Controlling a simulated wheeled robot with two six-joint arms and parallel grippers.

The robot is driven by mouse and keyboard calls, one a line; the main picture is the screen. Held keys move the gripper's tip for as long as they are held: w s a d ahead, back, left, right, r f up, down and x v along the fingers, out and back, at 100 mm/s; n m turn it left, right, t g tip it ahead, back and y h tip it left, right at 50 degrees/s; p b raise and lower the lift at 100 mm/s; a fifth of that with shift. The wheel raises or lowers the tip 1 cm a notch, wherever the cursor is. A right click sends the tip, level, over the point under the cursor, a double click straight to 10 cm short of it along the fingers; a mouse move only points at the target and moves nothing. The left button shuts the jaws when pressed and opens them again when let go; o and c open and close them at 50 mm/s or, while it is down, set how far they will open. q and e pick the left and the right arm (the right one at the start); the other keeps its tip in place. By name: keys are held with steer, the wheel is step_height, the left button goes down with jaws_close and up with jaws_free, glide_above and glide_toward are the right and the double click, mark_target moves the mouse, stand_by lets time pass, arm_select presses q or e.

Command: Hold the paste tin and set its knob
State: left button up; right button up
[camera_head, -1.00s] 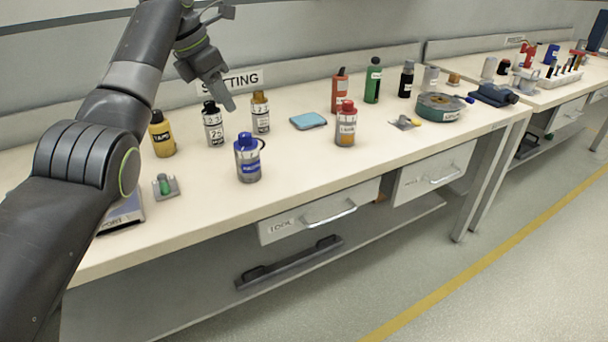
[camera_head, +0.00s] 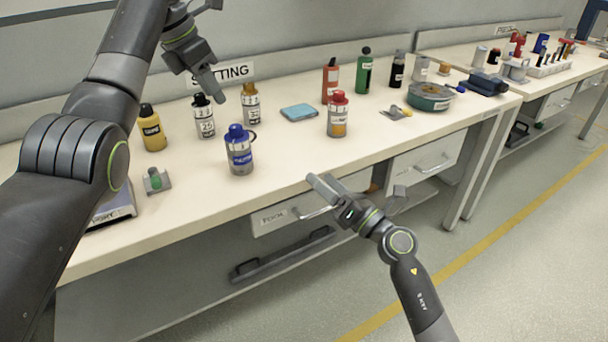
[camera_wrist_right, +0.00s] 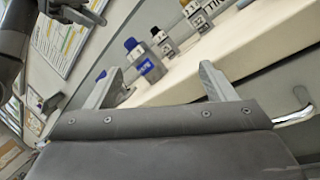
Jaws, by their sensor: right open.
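I cannot tell by label which container is the paste tin. A grey tin with a blue top and blue label (camera_head: 239,155) stands upright near the bench's front edge; it also shows in the right wrist view (camera_wrist_right: 148,65). Behind it are a numbered grey tin with a black top (camera_head: 204,120) and one with a brown top (camera_head: 250,106). A grey tin with a red top (camera_head: 338,116) stands to the right. My left gripper (camera_head: 211,46) is open and empty above the numbered tins. My right gripper (camera_head: 356,186) is open and empty before the bench edge; its fingers also show in the wrist view (camera_wrist_right: 160,70).
A yellow bottle (camera_head: 152,130) and a small green-knobbed fixture (camera_head: 156,182) stand left. A blue pad (camera_head: 299,113), red bottle (camera_head: 330,82), green bottle (camera_head: 364,72) and round green container (camera_head: 429,98) are further right. Bare bench (camera_head: 285,160) lies between the blue-topped and red-topped tins.

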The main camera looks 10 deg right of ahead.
mark_target(239, 152)
steer(key=w+a+n+g, duration=0.2)
steer(key=w+a+n, duration=0.1)
steer(key=w+a, duration=0.1)
steer(key=w+a+r+n+g+y, duration=0.1)
steer(key=w+a+n, duration=0.2)
steer(key=a, duration=0.4)
steer(key=w+a+r+n+g, duration=0.1)
steer(key=w+a+n+g, duration=0.1)
steer(key=w+a+n, duration=0.2)
steer(key=shift+w+a+r+g+y, duration=0.1)
steer(key=shift+w+a+g+y, duration=0.2)
steer(key=shift+w+a, duration=0.85)
steer(key=shift+s+a, duration=0.1)
steer(key=shift+s, duration=0.05)
